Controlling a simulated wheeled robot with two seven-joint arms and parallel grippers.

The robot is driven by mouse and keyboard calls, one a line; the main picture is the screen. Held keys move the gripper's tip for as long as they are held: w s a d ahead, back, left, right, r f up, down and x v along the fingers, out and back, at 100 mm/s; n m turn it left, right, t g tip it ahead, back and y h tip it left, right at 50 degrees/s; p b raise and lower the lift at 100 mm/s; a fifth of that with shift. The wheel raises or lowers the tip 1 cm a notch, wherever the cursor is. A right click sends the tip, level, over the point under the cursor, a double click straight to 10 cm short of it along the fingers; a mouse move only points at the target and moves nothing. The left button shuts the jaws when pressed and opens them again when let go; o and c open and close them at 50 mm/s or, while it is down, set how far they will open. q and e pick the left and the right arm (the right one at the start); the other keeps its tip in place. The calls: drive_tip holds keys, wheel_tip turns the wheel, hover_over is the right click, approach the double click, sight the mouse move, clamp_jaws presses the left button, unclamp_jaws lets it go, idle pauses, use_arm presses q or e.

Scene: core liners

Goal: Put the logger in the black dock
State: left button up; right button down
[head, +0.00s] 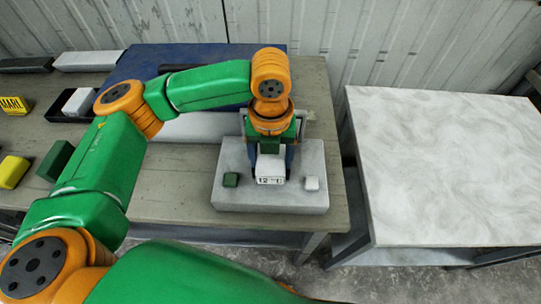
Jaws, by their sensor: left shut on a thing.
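A small white box with dark digits on its front, seemingly the logger (270,172), is at the middle of a pale grey block (235,199) on the wooden table. My left gripper (271,158) points down over the block and is shut on this white box. The box's lower edge is close to the block's top; I cannot tell if they touch. A black open tray (56,114) at the left holds a white piece (79,101). It may be the black dock; no label shows. My right gripper is out of view.
Yellow blocks (12,172) and a dark green block (55,160) lie left. A blue panel (145,60) lies behind. A bare marble-topped table (440,165) stands right.

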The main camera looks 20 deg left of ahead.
sight(271, 157)
use_arm(q)
drive_tip(key=o, duration=1.4)
drive_tip(key=shift+s+d+f, duration=0.1)
drive_tip(key=shift+s+f, duration=0.3)
drive_tip(key=shift+f, duration=0.25)
drive_tip(key=shift+d+g, duration=0.2)
drive_tip(key=shift+g, duration=0.1)
drive_tip(key=r, duration=0.3)
drive_tip(key=w+r, duration=0.1)
drive_tip(key=r, duration=0.1)
drive_tip(key=shift+w+a+r, duration=0.1)
drive_tip(key=shift+a, duration=0.2)
wheel_tip(271, 157, up, 8)
drive_tip(key=shift+r+p, duration=0.15)
drive_tip(key=shift+p, duration=0.2)
drive_tip(key=shift+s, duration=0.25)
